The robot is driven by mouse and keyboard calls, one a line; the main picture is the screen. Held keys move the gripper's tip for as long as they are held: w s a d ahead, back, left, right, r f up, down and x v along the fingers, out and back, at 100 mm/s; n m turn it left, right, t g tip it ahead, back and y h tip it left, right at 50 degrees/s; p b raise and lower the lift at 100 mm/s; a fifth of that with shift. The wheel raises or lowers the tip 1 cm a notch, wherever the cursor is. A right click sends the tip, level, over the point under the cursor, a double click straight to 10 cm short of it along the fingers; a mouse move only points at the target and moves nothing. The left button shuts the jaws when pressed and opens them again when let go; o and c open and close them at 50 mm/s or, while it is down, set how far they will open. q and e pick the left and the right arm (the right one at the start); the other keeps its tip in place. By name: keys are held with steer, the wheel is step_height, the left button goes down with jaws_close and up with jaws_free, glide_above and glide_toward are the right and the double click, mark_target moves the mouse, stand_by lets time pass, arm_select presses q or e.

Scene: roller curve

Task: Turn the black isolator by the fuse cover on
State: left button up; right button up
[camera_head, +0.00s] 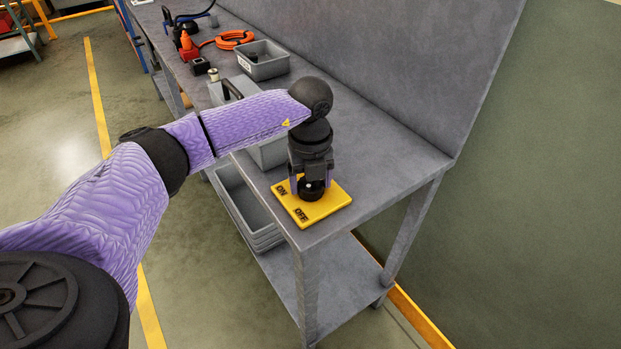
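The black isolator (312,190) is a dark knob on a yellow plate (325,207) lettered ON at the left and OFF at the front. The plate lies near the front end of a grey bench. My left gripper (311,183) points down over the knob, with its fingers on either side of it. The gripper hides most of the knob, and I cannot tell whether the fingers touch it or which way the knob points. I cannot make out a fuse cover. My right gripper is not in view.
The grey bench (385,165) has a tall back panel (400,60). Farther along it stand a grey bin (264,68), an orange cable coil (234,39) and a red tool (188,47). Grey crates (245,205) sit on the lower shelf. The bench top right of the plate is clear.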

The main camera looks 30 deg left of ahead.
arm_select(q)
steer(key=c, duration=0.7)
steer(key=shift+c, duration=0.3)
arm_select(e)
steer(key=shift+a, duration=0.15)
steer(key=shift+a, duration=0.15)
arm_select(q)
steer(key=shift+m, duration=0.3)
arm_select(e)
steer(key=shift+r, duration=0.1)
arm_select(q)
steer(key=m+p, duration=0.1)
steer(key=m, duration=0.2)
steer(key=shift+m, duration=0.4)
steer(key=m+p, duration=0.1)
steer(key=m, duration=0.8)
steer(key=shift+m, duration=2.2)
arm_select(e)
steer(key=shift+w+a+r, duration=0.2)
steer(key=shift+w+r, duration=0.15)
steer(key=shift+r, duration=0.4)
